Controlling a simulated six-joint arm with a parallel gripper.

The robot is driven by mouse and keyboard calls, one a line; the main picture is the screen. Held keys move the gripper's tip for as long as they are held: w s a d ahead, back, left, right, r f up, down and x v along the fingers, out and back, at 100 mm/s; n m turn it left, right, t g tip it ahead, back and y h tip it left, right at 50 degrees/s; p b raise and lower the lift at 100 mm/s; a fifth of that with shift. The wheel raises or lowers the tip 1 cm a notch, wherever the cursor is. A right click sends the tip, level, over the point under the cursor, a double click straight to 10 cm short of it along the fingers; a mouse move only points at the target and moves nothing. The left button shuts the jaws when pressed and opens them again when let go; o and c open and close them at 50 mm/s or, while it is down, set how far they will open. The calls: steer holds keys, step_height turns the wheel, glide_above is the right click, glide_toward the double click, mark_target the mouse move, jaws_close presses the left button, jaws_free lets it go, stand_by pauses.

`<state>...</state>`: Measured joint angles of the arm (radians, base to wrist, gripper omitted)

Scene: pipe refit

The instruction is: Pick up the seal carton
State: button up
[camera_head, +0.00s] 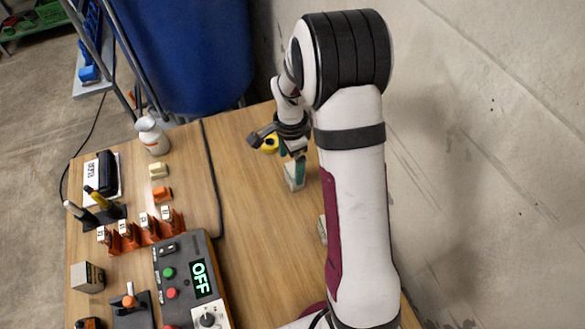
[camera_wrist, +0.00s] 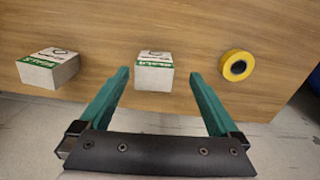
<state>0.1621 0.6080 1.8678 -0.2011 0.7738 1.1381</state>
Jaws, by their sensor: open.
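Two small white cartons with green print lie on the wooden table. One carton (camera_wrist: 154,76) is in the middle of the wrist view, with green lettering too small to read surely. The other carton (camera_wrist: 46,71) is at the left, with green lettering that seems to read SEALS. My gripper (camera_wrist: 160,74) is open and empty, its green fingers on either side of the middle carton in that view. I cannot tell whether they reach down around it. In the head view the middle carton (camera_head: 293,178) shows just below my fingers, and the other carton (camera_head: 321,230) is partly hidden by my arm.
A yellow tape roll (camera_wrist: 237,66) lies right of the middle carton. In the head view, a grey control box (camera_head: 186,275) reading OFF, orange holders (camera_head: 140,234) and a white bottle (camera_head: 152,136) stand at the left. A wall is at the right.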

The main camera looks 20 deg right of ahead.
steer(key=f, duration=0.5)
steer(key=shift+s+f, duration=0.4)
steer(key=c, duration=1.4)
steer(key=shift+c, duration=0.3)
steer(key=shift+r, duration=0.15)
